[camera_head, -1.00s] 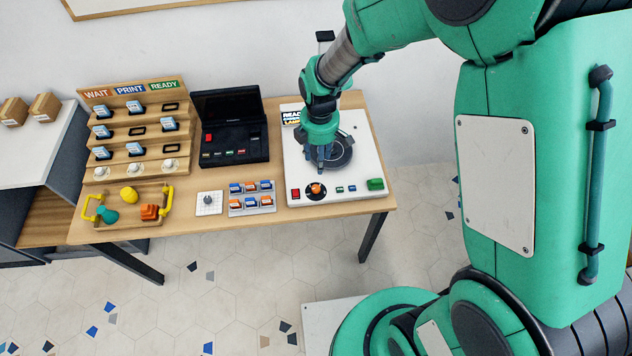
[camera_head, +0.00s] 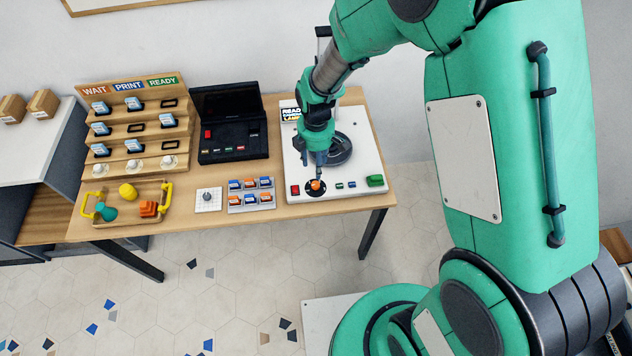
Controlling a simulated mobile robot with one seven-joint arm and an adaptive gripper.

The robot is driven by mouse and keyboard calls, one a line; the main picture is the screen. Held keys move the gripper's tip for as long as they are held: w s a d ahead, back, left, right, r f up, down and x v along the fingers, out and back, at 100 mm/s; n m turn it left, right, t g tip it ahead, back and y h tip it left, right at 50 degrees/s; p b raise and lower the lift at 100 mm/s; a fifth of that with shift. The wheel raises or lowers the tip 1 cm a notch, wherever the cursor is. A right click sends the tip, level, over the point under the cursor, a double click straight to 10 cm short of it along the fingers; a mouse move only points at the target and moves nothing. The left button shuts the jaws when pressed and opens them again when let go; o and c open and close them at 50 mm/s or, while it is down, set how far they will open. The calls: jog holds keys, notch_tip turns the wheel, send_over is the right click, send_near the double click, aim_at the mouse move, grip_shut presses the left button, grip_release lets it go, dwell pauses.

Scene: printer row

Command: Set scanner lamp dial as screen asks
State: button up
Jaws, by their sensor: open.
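The scanner (camera_head: 350,199) is a white flat unit at the right end of the table, with a dark round plate (camera_head: 341,151) on it. Its lamp dial (camera_head: 316,186) is an orange knob on a black disc at the front. The small screen (camera_head: 290,113) at its back left shows partly hidden text, seemingly "READ" and "LAMP". My gripper (camera_head: 312,173) is open, pointing down just above and behind the dial. Its fingertips are close to the knob; I cannot tell if they touch it. The dial's exact setting is too small to read.
A wooden rack (camera_head: 135,130) is farther left.

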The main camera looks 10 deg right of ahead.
aim_at(316, 184)
notch_tip(316, 184, down, 11)
jog(key=shift+f+b, duration=0.15)
jog(key=shift+b, duration=0.95)
grip_shut()
